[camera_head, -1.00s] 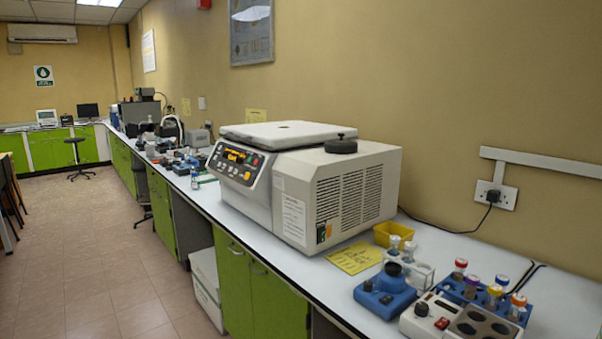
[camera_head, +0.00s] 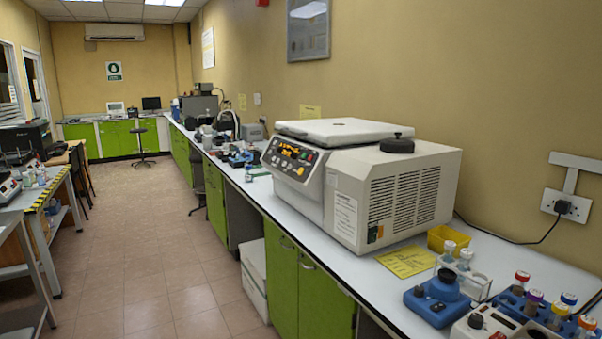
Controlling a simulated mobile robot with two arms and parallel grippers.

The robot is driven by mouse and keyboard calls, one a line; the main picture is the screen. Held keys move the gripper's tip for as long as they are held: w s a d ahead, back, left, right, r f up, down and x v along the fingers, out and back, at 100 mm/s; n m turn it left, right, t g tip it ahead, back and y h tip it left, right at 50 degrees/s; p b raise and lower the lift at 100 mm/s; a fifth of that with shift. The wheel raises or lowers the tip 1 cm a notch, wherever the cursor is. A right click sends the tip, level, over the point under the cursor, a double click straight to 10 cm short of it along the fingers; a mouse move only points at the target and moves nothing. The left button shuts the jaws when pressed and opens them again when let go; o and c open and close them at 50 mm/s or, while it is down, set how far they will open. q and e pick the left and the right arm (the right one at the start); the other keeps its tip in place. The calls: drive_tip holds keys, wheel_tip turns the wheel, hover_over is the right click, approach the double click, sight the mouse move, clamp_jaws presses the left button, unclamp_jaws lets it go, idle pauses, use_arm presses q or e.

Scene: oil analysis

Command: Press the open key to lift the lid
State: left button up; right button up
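A white and grey benchtop centrifuge (camera_head: 393,195) stands on the long bench at centre right. Its flat white lid (camera_head: 345,130) lies on top and looks closed. A sloped control panel (camera_head: 290,160) with small coloured keys and lit displays is on its left end. The keys' labels are too small to read, so I cannot tell which is the open key. A round black knob-like object (camera_head: 397,145) rests on top of the housing. Neither of my grippers is in view.
The white bench top (camera_head: 352,270) runs back along the right wall. A blue device (camera_head: 437,300), a yellow tray (camera_head: 448,237) and capped sample tubes (camera_head: 534,302) stand right of the centrifuge. The tiled floor (camera_head: 150,240) is open; tables stand at left.

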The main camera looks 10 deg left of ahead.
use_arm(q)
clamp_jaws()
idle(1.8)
